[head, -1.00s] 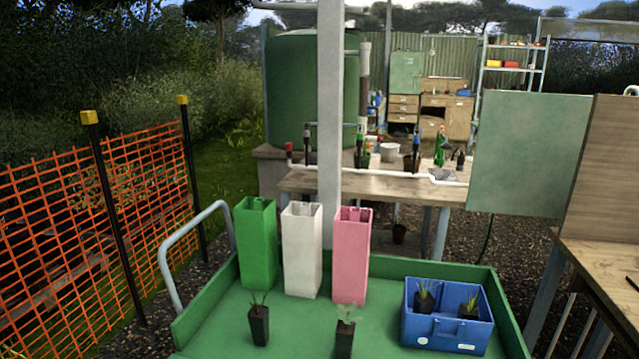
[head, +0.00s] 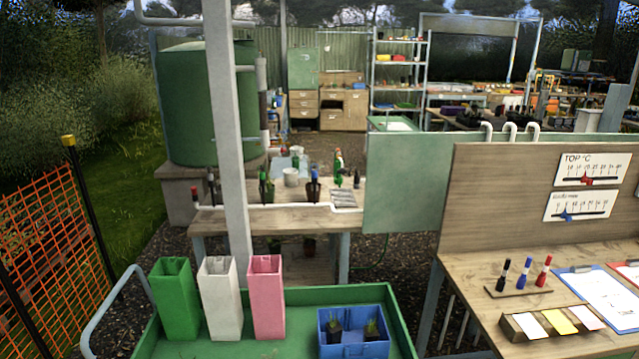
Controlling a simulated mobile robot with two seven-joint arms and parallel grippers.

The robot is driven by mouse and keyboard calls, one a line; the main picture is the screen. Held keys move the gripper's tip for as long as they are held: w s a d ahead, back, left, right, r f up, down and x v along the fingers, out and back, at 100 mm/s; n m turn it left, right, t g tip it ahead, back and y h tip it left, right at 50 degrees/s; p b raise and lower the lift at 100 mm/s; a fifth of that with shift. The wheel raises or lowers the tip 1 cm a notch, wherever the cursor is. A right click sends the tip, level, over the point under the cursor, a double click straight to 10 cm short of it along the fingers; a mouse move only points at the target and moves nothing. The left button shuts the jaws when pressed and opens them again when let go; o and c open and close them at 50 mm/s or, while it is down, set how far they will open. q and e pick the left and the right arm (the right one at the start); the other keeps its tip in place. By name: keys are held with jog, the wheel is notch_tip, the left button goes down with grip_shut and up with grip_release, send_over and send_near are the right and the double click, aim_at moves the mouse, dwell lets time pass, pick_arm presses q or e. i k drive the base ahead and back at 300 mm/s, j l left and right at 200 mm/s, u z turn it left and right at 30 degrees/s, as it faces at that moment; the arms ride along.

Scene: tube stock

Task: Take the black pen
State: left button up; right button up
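The black pen (head: 503,276) stands upright, slightly tilted, at the left end of a small wooden holder (head: 519,291) on the wooden bench at the right. A blue pen (head: 523,273) stands in the middle of the holder and a red pen (head: 543,272) at its right end. The black pen has a white band near its top. Neither of my grippers shows in the head view.
The wooden bench (head: 466,282) also holds a box with white and yellow cards (head: 558,320) and clipboards (head: 601,297). An upright board (head: 500,197) backs it. A green cart (head: 300,297) with three tall pots and a blue crate (head: 326,346) stands to the left.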

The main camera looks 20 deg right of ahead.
aim_at(509, 262)
jog(key=l+z, duration=0.35)
jog(key=l, duration=1.1)
jog(key=i+l+z, duration=0.15)
jog(key=l, duration=0.2)
jog(key=i+l+z, duration=0.1)
jog(key=l, duration=0.25)
jog(key=i+l+z, duration=0.25)
jog(key=i, duration=0.25)
jog(key=i+l+z, duration=0.1)
jog(key=i+l, duration=0.15)
jog(key=i, duration=0.05)
